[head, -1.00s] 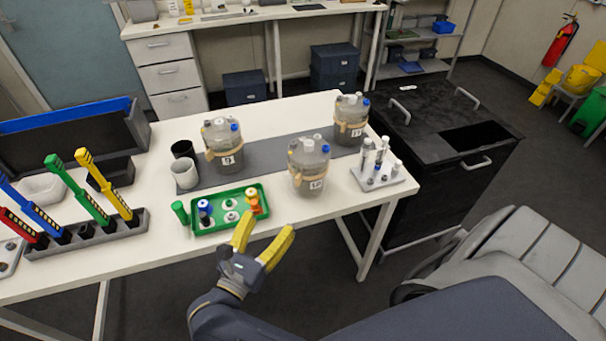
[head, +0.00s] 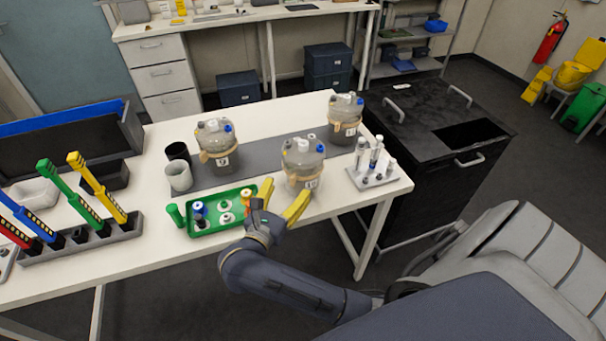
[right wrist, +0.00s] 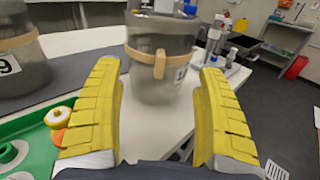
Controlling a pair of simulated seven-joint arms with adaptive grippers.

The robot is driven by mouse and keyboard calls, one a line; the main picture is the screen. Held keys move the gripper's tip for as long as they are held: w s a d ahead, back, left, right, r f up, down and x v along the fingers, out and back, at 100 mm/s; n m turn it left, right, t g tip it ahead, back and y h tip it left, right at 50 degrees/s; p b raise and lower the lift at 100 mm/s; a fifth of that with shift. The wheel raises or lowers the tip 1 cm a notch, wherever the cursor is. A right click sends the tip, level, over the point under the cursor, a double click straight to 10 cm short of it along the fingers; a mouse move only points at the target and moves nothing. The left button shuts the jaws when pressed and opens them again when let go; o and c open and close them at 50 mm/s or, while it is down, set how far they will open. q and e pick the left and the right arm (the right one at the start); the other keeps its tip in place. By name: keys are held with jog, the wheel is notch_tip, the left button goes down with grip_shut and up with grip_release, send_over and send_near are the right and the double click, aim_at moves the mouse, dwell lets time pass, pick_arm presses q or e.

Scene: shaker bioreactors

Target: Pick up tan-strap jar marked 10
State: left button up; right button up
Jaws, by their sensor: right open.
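The tan-strap jar (head: 303,165), grey and translucent, stands upright at the table's front. Its label seems to read 10, though it is small and blurred. My right gripper (head: 283,203) is open and empty just in front of this jar, its yellow fingers pointing toward it. In the right wrist view the jar (right wrist: 160,85) shows between the two fingers, beyond their tips, with its strap knot facing me and its label partly visible at the right. I cannot tell the exact gap. My left gripper is not in view.
A similar jar marked 9 (head: 217,150) stands left, another jar (head: 345,118) stands behind right. A green tray (head: 215,230) with small bottles lies left of my right gripper. A vial rack (head: 375,178) stands right of the jar. Two cups (head: 179,178) stand at left.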

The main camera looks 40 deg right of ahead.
aim_at(292, 183)
jog(key=shift+x, duration=2.7)
grip_shut()
